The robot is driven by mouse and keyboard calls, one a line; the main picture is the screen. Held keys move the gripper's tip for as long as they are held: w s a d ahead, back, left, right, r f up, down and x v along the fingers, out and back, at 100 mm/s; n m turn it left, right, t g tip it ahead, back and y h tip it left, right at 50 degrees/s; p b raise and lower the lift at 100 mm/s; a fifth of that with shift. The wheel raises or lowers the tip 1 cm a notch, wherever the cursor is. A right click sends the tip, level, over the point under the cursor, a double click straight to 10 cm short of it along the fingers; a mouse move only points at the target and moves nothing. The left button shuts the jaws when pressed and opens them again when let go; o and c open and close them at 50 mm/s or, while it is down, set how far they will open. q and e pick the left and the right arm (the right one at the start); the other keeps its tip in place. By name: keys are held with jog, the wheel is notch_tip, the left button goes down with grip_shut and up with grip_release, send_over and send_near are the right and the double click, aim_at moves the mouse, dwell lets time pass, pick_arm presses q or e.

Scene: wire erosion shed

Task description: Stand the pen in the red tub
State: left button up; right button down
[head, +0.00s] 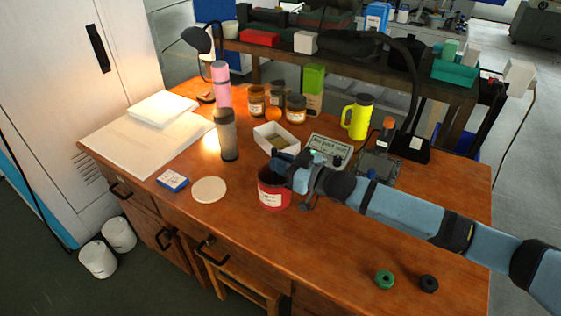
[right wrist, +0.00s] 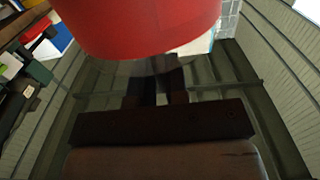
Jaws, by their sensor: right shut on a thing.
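The red tub (head: 272,197), with a white label, stands upright on the wooden desk near its front edge. My right gripper (head: 281,170) is at the tub's mouth, over its back right rim. In the right wrist view the tub's red wall (right wrist: 140,22) fills the top and hides the tips of my right gripper (right wrist: 157,75). The jaws are shut on a thin thing, which I take to be the pen. The pen itself is hidden by the fingers and tub, so its tilt cannot be told. My left gripper is not in view.
A white open box (head: 268,141) stands just behind the tub. A round pale disc (head: 209,189), a blue box (head: 172,180) and a dark grinder-like bottle (head: 227,140) stand to the left. A yellow jug (head: 358,118) stands behind my arm. The desk's front right is mostly clear.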

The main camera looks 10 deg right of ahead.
jog(key=c, duration=1.1)
grip_release()
jog(key=shift+o, duration=0.2)
pick_arm(q)
jog(key=shift+p, duration=0.45)
pick_arm(e)
jog(key=v, duration=1.4)
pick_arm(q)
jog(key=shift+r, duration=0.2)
pick_arm(e)
jog(key=shift+a+r, duration=0.1)
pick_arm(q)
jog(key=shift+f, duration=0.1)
